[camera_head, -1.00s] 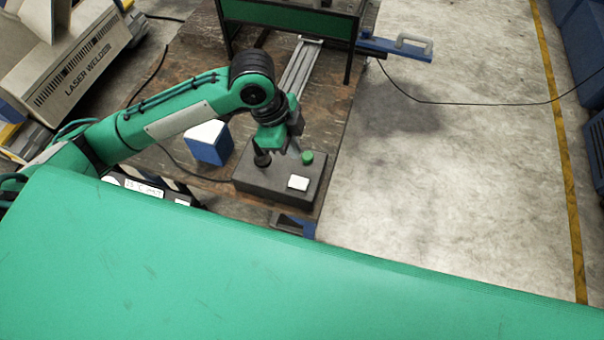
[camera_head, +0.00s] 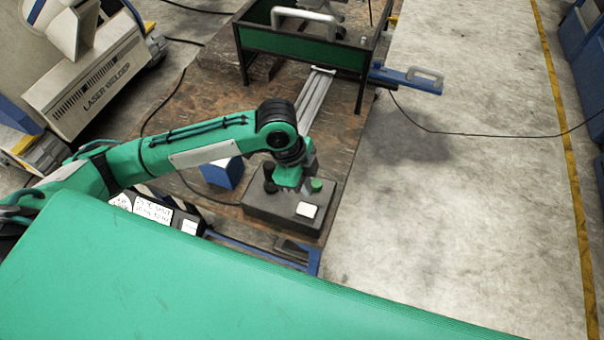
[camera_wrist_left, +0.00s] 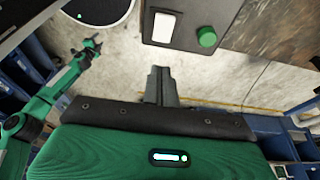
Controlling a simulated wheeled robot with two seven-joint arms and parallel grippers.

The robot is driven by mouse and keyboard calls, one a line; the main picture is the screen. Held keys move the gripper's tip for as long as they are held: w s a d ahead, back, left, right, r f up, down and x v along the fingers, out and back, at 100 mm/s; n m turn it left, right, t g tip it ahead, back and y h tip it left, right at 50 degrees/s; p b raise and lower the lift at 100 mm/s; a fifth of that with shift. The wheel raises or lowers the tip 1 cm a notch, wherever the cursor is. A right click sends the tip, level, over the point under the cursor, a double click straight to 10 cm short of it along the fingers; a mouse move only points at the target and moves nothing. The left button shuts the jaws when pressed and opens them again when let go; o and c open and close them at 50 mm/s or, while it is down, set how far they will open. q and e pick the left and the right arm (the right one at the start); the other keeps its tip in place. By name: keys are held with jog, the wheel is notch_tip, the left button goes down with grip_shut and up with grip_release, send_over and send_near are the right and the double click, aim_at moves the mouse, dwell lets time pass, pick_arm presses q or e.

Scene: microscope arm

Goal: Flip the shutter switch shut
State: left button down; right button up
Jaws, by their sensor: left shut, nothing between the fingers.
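A dark control box (camera_head: 262,212) sits on the wooden bench top. It carries an upright black knob or lever (camera_head: 269,180), a green button (camera_head: 317,184) and a white plate (camera_head: 307,210). I cannot tell which part is the shutter switch. My left gripper (camera_head: 303,184) is over the box, between the black part and the green button; its tips are partly hidden there. In the left wrist view its fingers (camera_wrist_left: 161,84) are shut and empty, with the box's white plate (camera_wrist_left: 164,27) and green button (camera_wrist_left: 207,36) beyond them. My right gripper (camera_wrist_left: 90,46) shows small at the left.
A blue block (camera_head: 222,173) stands left of the box. A green-sided frame (camera_head: 305,50) stands behind, with a grey rail (camera_head: 318,95) in front of it. A laser welder (camera_head: 85,85) is at the far left.

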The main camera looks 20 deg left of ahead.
aim_at(313, 211)
pick_arm(q)
jog(key=x, duration=0.3)
jog(key=p+x, duration=0.1)
jog(key=x, duration=0.1)
jog(key=a+p+x, duration=0.1)
jog(key=x, duration=0.2)
jog(key=shift+f, duration=0.5)
